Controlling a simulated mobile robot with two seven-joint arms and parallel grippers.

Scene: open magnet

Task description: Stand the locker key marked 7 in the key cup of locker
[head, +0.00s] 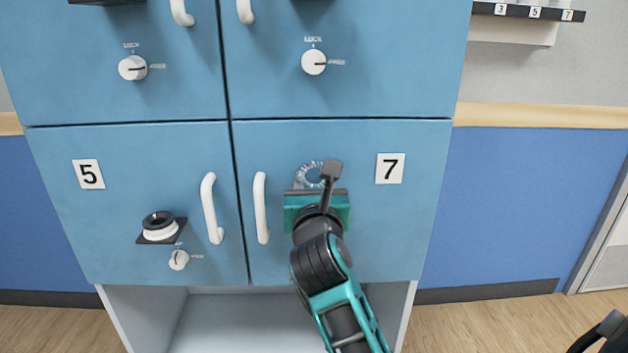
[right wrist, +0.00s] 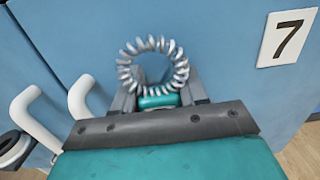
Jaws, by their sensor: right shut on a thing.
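My right gripper (head: 314,188) is in front of the locker 7 door (head: 405,225), left of its number plate (head: 390,168). It is shut on the locker key, whose grey coil band (head: 312,173) stands up beyond the fingers. In the right wrist view, the coil band (right wrist: 152,64) rises above a small teal piece (right wrist: 160,101) between the fingers. The key's shaft and any number on it are hidden. The key cup of locker 7 does not show; my gripper and wrist cover the door there. My left gripper is out of view.
The locker 7 handle (head: 261,208) is close on the gripper's left. Locker 5 (head: 110,215) has a black-and-white cup (head: 158,226) on a bracket and a knob (head: 178,260). A numbered rack (head: 530,12) hangs at the upper right. An open shelf (head: 230,320) lies below.

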